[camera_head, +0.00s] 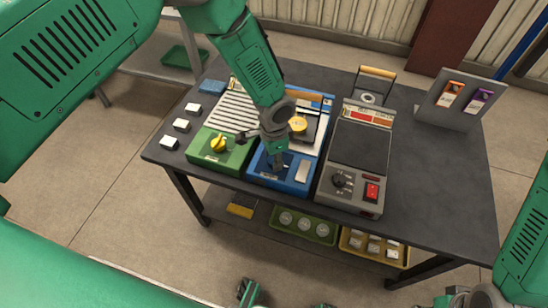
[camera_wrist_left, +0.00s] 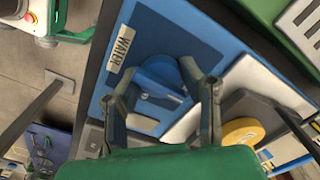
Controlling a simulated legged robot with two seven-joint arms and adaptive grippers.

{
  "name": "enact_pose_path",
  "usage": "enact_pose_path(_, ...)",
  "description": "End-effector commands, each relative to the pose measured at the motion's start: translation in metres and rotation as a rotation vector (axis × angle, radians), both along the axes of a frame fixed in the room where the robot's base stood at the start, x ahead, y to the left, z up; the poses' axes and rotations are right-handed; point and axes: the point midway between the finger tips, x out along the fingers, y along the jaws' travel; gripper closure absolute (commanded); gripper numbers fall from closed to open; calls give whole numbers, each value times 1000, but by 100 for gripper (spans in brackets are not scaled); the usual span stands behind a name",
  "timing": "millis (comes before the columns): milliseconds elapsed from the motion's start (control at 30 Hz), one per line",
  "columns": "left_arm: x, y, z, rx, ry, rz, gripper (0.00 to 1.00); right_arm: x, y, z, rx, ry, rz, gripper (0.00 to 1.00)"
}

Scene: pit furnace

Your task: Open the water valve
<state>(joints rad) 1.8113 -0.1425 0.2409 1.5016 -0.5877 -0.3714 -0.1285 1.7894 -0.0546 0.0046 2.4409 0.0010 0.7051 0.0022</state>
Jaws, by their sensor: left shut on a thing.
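The blue water panel (camera_head: 300,188) lies at the front of the dark table, between a green panel and a grey unit. Its WATER label (camera_wrist_left: 121,49) shows in the left wrist view. The round blue valve knob (camera_wrist_left: 158,70) sits on the panel beside that label. My left gripper (camera_head: 275,160) reaches down onto the panel from above. In the left wrist view the fingers of this gripper (camera_wrist_left: 165,88) stand on both sides of the knob, shut on it. In the head view the gripper hides most of the knob. My right arm shows at the right edge; the state of its gripper is unclear.
A green panel (camera_head: 230,154) with a yellow knob (camera_head: 219,144) is left of the water panel. A round yellow part (camera_head: 298,124) is behind it. A grey control unit (camera_head: 356,160) with a red switch stands to the right.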

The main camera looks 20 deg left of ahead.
Motion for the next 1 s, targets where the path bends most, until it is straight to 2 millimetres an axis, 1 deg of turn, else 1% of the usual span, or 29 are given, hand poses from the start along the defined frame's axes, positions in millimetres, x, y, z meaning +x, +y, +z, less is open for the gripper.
enact_pose_path(33,3,-2,1,-7,-9,-23,95,0,0,-1,0,0,0,60)
enact_pose_path(267,4,-2,2,-7,-11,-191,95,0,0,-5,0,0,0,60)
enact_pose_path(1000,6,-3,3,-6,-15,-893,95,0,0,-13,0,0,0,60)
